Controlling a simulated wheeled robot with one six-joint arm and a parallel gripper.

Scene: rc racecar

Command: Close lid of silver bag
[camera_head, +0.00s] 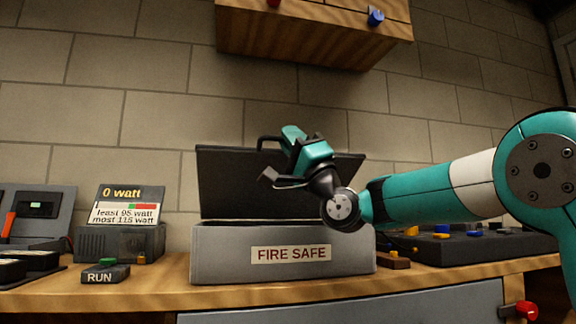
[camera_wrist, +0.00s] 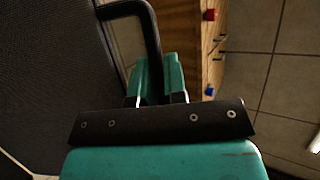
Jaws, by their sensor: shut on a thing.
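The silver bag (camera_head: 220,255) is a grey box with a "FIRE SAFE" label, standing on the wooden bench. Its dark lid (camera_head: 228,185) is open and stands nearly upright at the back; it fills the left of the wrist view (camera_wrist: 45,65). A black handle (camera_head: 266,140) is on the lid's top edge and also shows in the wrist view (camera_wrist: 150,30). My gripper (camera_head: 287,136) is at the lid's top edge, shut on the handle. In the wrist view its teal fingers (camera_wrist: 158,78) are close together, with the handle's end reaching to them. The exact contact is partly hidden.
A wooden wall cabinet (camera_head: 310,35) hangs above the lid. A watt meter box (camera_head: 120,242) and a RUN button block (camera_head: 105,274) stand left of the bag. A dark panel with colored parts (camera_head: 460,248) lies to the right, behind my arm.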

